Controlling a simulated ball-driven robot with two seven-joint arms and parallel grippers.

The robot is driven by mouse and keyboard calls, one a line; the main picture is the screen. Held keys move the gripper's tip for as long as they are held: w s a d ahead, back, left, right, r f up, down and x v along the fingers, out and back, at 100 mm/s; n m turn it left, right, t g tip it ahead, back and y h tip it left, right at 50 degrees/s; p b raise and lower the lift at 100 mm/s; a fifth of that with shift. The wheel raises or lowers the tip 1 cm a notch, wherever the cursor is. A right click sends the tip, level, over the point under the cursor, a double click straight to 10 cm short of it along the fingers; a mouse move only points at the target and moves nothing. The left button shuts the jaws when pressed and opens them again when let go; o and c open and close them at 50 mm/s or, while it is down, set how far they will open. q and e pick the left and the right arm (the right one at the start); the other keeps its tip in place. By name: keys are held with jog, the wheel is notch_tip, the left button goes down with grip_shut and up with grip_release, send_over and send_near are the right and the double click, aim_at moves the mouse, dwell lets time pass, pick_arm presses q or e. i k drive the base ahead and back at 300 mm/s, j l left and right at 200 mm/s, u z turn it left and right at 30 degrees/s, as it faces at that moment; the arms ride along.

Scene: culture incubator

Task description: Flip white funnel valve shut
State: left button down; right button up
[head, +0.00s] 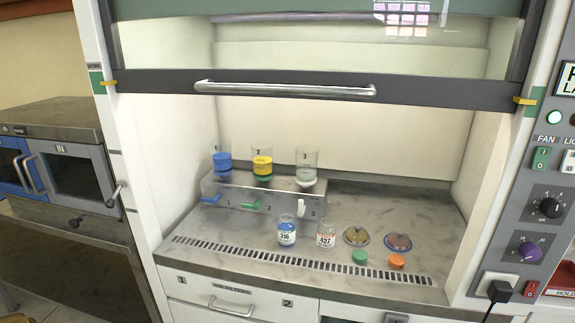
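A metal manifold (230,190) stands in the fume hood with three numbered clear funnels. The white funnel valve (300,209) is a small white lever at the manifold's right end, near the number 3, and it points roughly downward. Above it, funnel 3 (307,160) is clear with a pale layer at its bottom. The blue valve (211,199) and green valve (250,205) lie roughly sideways, toward the left. Neither of my grippers is in view.
Bottles 316 (287,231) and 427 (326,235) stand in front of the manifold, close to the white valve. Two round dishes (356,236) (398,242) and green (359,258) and orange (396,261) caps lie to the right. The raised sash (300,90) crosses above.

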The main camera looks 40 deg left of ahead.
aim_at(302, 207)
jog(key=u, duration=1)
